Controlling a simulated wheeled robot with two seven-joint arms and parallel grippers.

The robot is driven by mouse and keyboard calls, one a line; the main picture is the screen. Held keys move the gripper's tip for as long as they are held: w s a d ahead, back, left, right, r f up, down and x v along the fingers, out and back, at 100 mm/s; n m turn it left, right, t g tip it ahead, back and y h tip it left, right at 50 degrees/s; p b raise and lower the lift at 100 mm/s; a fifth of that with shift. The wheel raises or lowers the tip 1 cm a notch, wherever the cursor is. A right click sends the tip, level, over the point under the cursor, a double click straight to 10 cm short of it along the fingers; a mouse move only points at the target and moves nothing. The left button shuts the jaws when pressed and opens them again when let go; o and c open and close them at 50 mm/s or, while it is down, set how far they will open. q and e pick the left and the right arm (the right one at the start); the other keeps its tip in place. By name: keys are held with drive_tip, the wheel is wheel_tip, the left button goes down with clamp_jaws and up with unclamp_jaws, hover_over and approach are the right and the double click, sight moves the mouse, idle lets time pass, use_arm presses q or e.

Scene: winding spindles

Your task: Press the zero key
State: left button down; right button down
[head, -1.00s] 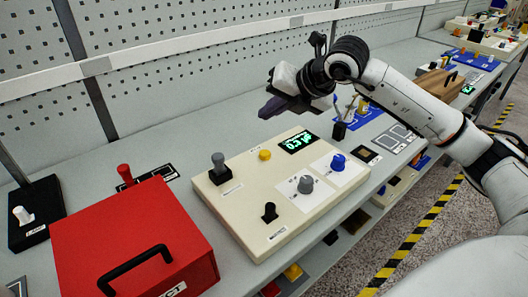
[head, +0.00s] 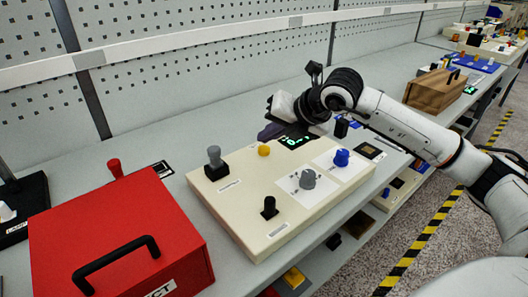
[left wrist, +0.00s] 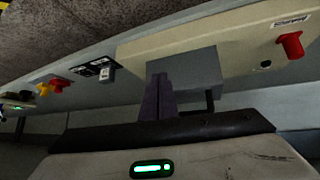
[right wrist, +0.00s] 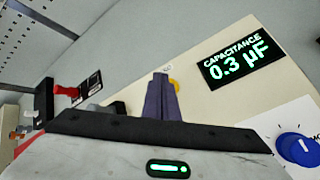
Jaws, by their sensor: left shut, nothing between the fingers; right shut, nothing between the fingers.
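The cream instrument panel (head: 235,205) lies on the bench. A round yellow key (head: 264,150) sits near its back edge, left of the green-lit display (head: 295,141); I cannot read a zero label. My right gripper (head: 265,133) is shut and empty, close above and behind the yellow key. In the right wrist view, the shut fingers (right wrist: 161,80) partly cover the yellow key (right wrist: 175,86), and the display (right wrist: 238,61) reads "CAPACITANCE 0.3 µF". Contact cannot be told. My left gripper (left wrist: 159,78) is shut and empty, seen only in the left wrist view.
The panel also carries a grey-topped lever (head: 215,160), a black knob (head: 269,206), a grey dial (head: 307,179) and a blue dial (head: 341,157). A red box (head: 115,240) with a black handle stands at left. Bare bench lies behind the panel.

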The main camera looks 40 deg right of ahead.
idle(0.8)
idle(0.9)
drive_tip(key=shift+f+b, duration=0.4)
drive_tip(key=shift+b, duration=0.2)
drive_tip(key=shift+f+b, duration=0.55)
drive_tip(key=shift+b, duration=0.1)
idle(0.6)
drive_tip(key=shift+r, duration=0.1)
drive_tip(key=shift+r+p, duration=0.55)
drive_tip(key=shift+r, duration=0.3)
